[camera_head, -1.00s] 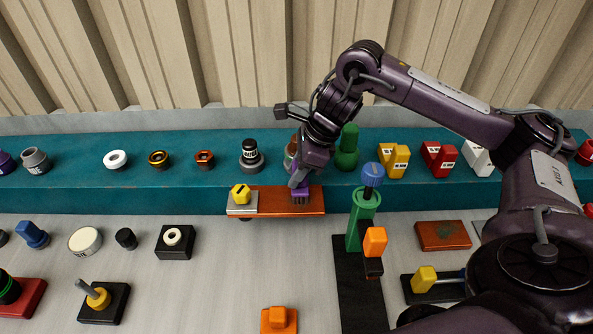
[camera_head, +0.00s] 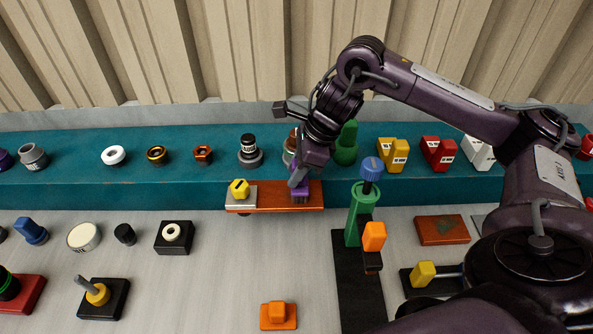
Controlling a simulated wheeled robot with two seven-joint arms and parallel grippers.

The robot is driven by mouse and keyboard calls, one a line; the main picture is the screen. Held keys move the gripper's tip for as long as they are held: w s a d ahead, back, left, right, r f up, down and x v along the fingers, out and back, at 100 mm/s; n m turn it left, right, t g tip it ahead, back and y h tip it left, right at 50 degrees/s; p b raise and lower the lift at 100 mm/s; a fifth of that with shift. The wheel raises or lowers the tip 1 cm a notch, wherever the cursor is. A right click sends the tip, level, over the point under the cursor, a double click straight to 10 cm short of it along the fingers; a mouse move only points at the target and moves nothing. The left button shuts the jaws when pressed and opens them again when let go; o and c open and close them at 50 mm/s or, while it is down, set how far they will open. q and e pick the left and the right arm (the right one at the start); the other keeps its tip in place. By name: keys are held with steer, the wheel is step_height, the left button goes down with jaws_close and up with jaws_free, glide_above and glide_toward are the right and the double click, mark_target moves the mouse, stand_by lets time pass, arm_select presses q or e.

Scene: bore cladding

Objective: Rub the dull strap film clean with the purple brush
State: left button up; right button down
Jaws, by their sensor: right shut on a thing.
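The purple brush (camera_head: 299,192) is held bristles down in my right gripper (camera_head: 301,176), which is shut on it. The brush stands over the right part of an orange-brown strip (camera_head: 267,196) at the front edge of the teal shelf; whether the bristles touch it is hard to tell. A reddish-brown plate with a dull greenish patch (camera_head: 441,230) lies on the grey bench at the right; I cannot tell which of the two is the strap with the film. My left gripper is not in view.
A grey block with a yellow knob (camera_head: 240,194) sits on the strip's left end. A green post with a blue cap (camera_head: 363,207) stands on a black base to the right. Several rings and blocks line the teal shelf (camera_head: 75,184). Bench is clear around the orange block (camera_head: 278,316).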

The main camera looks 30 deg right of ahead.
steer(key=shift+w+d, duration=0.3)
steer(key=shift+w, duration=0.4)
step_height(320, 180, up, 5)
steer(key=p, duration=0.4)
steer(key=shift+r, duration=0.1)
